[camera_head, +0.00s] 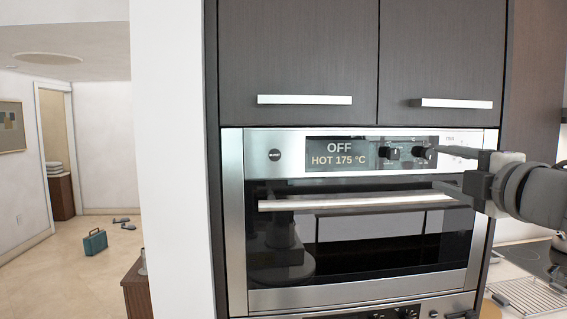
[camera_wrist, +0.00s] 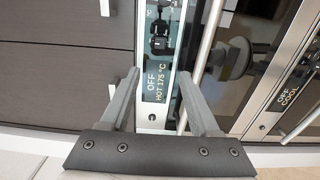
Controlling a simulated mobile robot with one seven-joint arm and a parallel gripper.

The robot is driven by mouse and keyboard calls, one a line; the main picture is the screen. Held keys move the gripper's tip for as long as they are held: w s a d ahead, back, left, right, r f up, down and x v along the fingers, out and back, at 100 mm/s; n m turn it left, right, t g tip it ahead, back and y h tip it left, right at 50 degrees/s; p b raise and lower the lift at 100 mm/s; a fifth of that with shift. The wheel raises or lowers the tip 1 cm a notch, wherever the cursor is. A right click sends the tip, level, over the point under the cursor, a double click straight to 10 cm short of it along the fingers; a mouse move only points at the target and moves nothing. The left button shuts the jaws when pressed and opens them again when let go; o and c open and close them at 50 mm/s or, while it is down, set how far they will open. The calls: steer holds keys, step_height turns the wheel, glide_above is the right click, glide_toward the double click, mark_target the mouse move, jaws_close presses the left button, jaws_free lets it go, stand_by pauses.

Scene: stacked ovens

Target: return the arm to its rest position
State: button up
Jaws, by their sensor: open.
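My gripper (camera_head: 436,169) reaches in from the right in the head view, in front of the right part of the upper oven (camera_head: 233,215). Its two fingers are apart with nothing between them. The upper fingertip overlaps the right knob (camera_head: 419,152) in the picture; I cannot tell whether they touch. The lower fingertip shows just above the oven handle (camera_head: 340,202). In the wrist view the open fingers (camera_wrist: 158,75) frame the control panel, seen sideways. The display (camera_head: 338,153) reads OFF, HOT 175 °C. The oven door looks shut.
Dark cabinets (camera_head: 296,55) with bar handles (camera_head: 304,100) are above the oven. A lower oven (camera_wrist: 288,100) reading OFF, COOL shows in the wrist view. A counter with a wire rack (camera_head: 528,296) is at the right. Open floor (camera_head: 60,265) with a teal box (camera_head: 95,242) lies left.

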steer(key=shift+s, duration=0.2)
steer(key=s+a+f+m+g+h, duration=0.2)
steer(key=f+m+g+h, duration=0.1)
steer(key=f+m, duration=0.45)
steer(key=s+a+f+m+g+h, duration=0.2)
steer(key=s+f+m+g, duration=0.1)
steer(key=f+m, duration=0.45)
steer(key=s+a+f+m+g+y, duration=0.3)
steer(key=s+a+f+g, duration=0.3)
steer(key=s+a+f, duration=0.5)
step_height(320, 180, down, 2)
steer(key=shift+a+f+m+y, duration=0.1)
steer(key=shift+a+m+y, duration=0.2)
steer(key=shift+a+y, duration=0.55)
